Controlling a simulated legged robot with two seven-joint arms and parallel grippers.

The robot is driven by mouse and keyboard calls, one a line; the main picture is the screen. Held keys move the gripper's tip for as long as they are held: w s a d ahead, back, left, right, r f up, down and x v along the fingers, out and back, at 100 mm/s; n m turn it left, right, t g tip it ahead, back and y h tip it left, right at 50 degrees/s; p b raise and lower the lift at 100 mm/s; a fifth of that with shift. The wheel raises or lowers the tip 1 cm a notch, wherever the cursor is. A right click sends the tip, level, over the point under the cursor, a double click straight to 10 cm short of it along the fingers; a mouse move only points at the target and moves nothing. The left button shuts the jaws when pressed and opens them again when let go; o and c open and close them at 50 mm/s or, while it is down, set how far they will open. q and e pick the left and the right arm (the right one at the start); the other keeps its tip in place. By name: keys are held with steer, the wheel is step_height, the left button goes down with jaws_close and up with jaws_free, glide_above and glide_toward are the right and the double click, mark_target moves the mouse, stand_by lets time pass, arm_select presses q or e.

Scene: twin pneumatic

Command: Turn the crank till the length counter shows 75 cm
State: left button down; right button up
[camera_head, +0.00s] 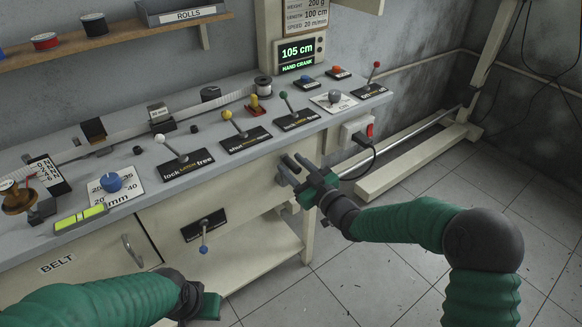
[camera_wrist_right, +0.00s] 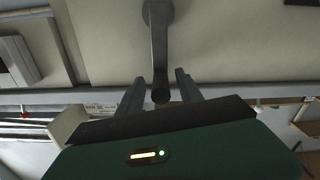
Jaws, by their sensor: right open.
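The length counter (camera_head: 297,53) is a screen at the back of the bench; it reads 105 cm above the words HAND CRANK. The crank (camera_wrist_right: 158,45) is a grey arm on the pale bench front. In the right wrist view its end lies between the two fingers of my right gripper (camera_wrist_right: 160,88), with gaps on both sides. In the head view this open gripper (camera_head: 288,167) is at the bench front and hides most of the crank. My left gripper (camera_head: 206,306) is low at the bottom edge; its fingers cannot be made out.
The bench top (camera_head: 225,110) carries several levers with labelled plates, a blue knob (camera_head: 111,182) and a spirit level (camera_head: 81,217). A blue-tipped lever (camera_head: 204,239) sits on the front. A switch box (camera_head: 357,135) with a cable is right of the crank. Open tiled floor (camera_head: 400,275) lies right.

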steer(key=shift+x, duration=0.85)
steer(key=shift+s+d, duration=0.1)
steer(key=shift+s, duration=0.05)
steer(key=shift+c, duration=0.4)
jaws_close()
steer(key=shift+r, duration=0.15)
